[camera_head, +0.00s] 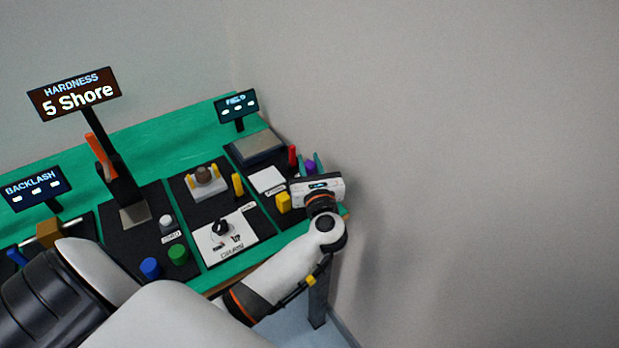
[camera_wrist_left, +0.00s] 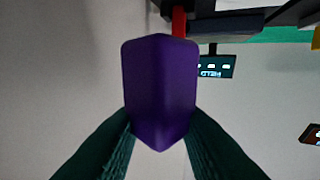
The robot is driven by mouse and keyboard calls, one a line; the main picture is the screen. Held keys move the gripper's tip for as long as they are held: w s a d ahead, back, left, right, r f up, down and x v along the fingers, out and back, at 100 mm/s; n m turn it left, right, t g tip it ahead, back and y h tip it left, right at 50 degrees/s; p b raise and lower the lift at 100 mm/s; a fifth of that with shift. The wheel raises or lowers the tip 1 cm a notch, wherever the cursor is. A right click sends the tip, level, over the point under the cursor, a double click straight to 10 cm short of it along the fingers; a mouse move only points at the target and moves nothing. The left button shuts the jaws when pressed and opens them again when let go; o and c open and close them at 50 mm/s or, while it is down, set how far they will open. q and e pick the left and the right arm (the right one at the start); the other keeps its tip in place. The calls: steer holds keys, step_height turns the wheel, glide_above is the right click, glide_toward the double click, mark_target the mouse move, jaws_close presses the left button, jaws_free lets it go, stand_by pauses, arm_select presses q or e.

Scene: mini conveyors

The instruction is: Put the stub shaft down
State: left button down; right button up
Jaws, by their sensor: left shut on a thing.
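A purple faceted piece (camera_wrist_left: 160,90), which I take to be the stub shaft, fills the middle of the left wrist view. My left gripper (camera_wrist_left: 160,135) is shut on it, with one dark teal finger on each side of its lower part. In the head view the purple piece (camera_head: 309,167) shows small between the teal fingers of my left gripper (camera_head: 308,163), at the right end of the green bench (camera_head: 185,140). I cannot tell whether it touches the bench. My right gripper is not in view.
A red post (camera_head: 292,156) stands just left of my gripper, with a white pad (camera_head: 267,180) and a yellow block (camera_head: 283,202) nearby. The FIELD screen (camera_head: 237,106) and a grey plate (camera_head: 257,147) are behind. The HARDNESS display (camera_head: 75,93) is far left. A bare wall (camera_head: 480,170) bounds the right.

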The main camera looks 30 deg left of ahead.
arm_select(q)
step_height(320, 180, up, 4)
steer(key=shift+f, duration=0.25)
steer(key=s+d+m+t+h, duration=0.5)
steer(key=s+d+m+h, duration=0.4)
steer(key=s+d+h, duration=0.6)
steer(key=n+g+y, duration=0.1)
steer(key=n+y, duration=0.3)
steer(key=y, duration=0.5)
glide_toward(309, 164)
steer(key=w+d+r, duration=0.2)
steer(key=w+d, duration=0.1)
steer(key=w+a+n+g+y, duration=0.1)
steer(key=w+a, duration=0.1)
steer(key=w+a+n+g+y, duration=0.1)
steer(key=a+n+y, duration=0.1)
steer(key=w+a+r+n+g+y, duration=0.1)
steer(key=w+a+y, duration=0.1)
steer(key=shift+w, duration=0.4)
steer(key=shift+w+a+r+n+g+y, duration=0.2)
steer(key=shift+w+a+n+g+y, duration=0.2)
steer(key=shift+n+g+y, duration=0.1)
steer(key=shift+s, duration=0.1)
